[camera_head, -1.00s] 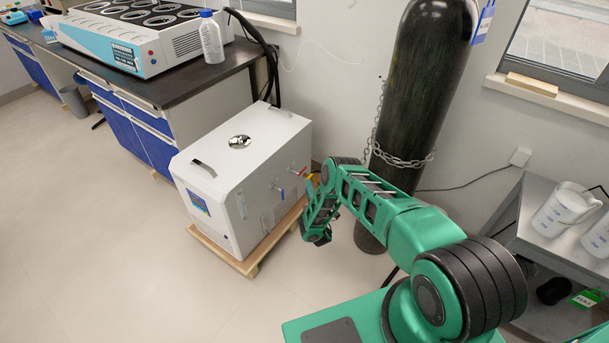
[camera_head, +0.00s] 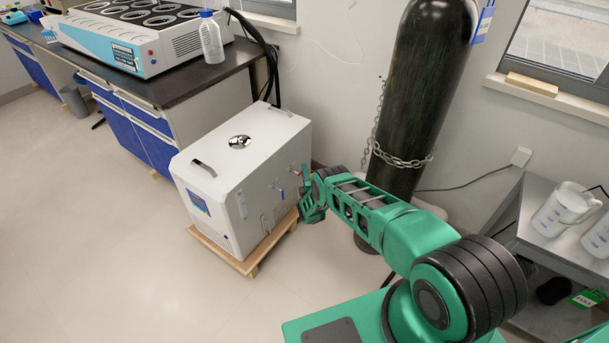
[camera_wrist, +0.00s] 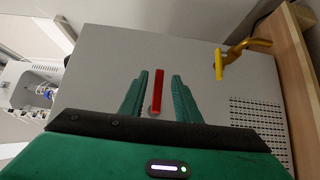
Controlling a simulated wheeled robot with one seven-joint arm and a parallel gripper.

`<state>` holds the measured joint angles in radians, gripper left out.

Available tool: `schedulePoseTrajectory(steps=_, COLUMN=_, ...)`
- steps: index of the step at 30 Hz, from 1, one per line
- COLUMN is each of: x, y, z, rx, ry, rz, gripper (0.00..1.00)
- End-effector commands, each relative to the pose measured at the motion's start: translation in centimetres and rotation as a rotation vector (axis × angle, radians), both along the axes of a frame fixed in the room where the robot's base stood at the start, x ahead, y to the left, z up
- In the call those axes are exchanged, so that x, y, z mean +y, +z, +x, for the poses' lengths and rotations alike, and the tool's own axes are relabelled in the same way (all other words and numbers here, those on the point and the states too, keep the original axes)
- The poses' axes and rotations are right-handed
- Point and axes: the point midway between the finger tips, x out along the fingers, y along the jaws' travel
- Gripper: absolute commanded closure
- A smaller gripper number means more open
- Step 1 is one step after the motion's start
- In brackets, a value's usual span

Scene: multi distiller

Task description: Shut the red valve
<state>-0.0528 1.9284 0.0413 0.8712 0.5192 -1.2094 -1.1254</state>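The red valve (camera_wrist: 158,92) shows in the wrist view as a red lever on the grey side panel of the white chiller box (camera_wrist: 200,70). My gripper (camera_wrist: 157,92) is open, with one green finger on each side of the red lever and a gap on both sides. In the head view the box (camera_head: 235,165) stands on a wooden pallet, and my gripper (camera_head: 307,205) is close to its right side. The red valve (camera_head: 294,171) shows there only as a small spot beside my gripper.
A yellow valve (camera_wrist: 233,57) sits to the right of the red one in the wrist view. A chained black gas cylinder (camera_head: 418,90) stands behind my arm. Open floor (camera_head: 110,250) lies left of the box.

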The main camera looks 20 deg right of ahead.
Motion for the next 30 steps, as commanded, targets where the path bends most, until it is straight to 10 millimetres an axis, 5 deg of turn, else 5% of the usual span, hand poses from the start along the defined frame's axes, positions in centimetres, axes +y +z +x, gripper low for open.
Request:
schedulePoseTrajectory(steps=5, x=0.00, y=-0.01, z=-0.01, rx=0.000, ry=0.000, rz=0.000, gripper=0.70)
schedulePoseTrajectory(steps=9, x=-0.01, y=-0.03, z=-0.03, rx=0.000, ry=0.000, rz=0.000, gripper=1.00)
schedulePoseTrajectory(steps=30, x=0.04, y=-0.56, z=-0.17, rx=0.113, ry=-0.001, rz=0.141, gripper=1.00)
